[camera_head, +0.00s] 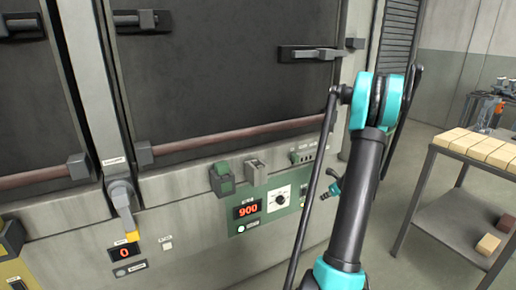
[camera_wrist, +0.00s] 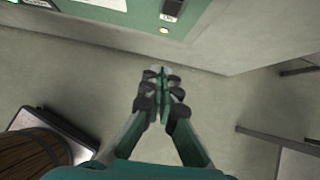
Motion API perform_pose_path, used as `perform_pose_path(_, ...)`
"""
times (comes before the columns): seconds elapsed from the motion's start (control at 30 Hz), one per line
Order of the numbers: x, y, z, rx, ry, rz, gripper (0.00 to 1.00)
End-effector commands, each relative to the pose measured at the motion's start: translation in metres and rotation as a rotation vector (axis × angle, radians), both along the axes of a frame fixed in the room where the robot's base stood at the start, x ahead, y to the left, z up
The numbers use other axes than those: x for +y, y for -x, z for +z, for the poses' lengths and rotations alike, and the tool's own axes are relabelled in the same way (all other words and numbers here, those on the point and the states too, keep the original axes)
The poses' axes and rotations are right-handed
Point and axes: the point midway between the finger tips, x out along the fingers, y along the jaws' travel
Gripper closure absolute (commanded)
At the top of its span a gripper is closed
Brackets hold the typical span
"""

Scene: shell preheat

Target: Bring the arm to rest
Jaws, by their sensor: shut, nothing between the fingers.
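My gripper (camera_wrist: 162,75) is in the middle of the wrist view, its fingers together with nothing between them, pointing toward the foot of a grey cabinet. The floor shows around it. In the head view my arm (camera_head: 362,190) rises at the right of centre, with teal joints and dark links. A small teal and dark part shows just left of the arm, in front of the control panel (camera_head: 270,205); I cannot make out the fingers there. The green panel also shows at the top of the wrist view (camera_wrist: 125,12).
Dark furnace doors (camera_head: 220,85) with latches fill the left and middle. A display (camera_head: 247,210) reads 900, another (camera_head: 124,253) reads 0. A metal table (camera_head: 437,146) with pale bricks stands at the right. A wooden barrel (camera_wrist: 30,158) shows lower left in the wrist view.

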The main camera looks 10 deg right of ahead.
Motion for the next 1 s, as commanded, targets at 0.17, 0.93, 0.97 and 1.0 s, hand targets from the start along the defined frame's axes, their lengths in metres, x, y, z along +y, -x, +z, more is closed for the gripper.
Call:
perform_pose_path(0.17, 0.042, 0.016, 0.023, -0.012, 0.144, 0.208, 1.00)
perform_pose_path(0.93, 0.228, 0.218, 0.086, -0.169, 1.086, 1.815, 1.00)
perform_pose_path(0.97, 0.232, 0.227, 0.085, -0.176, 1.119, 1.879, 1.00)
perform_pose_path(1.0, 0.235, 0.239, 0.084, -0.188, 1.158, 1.962, 1.00)
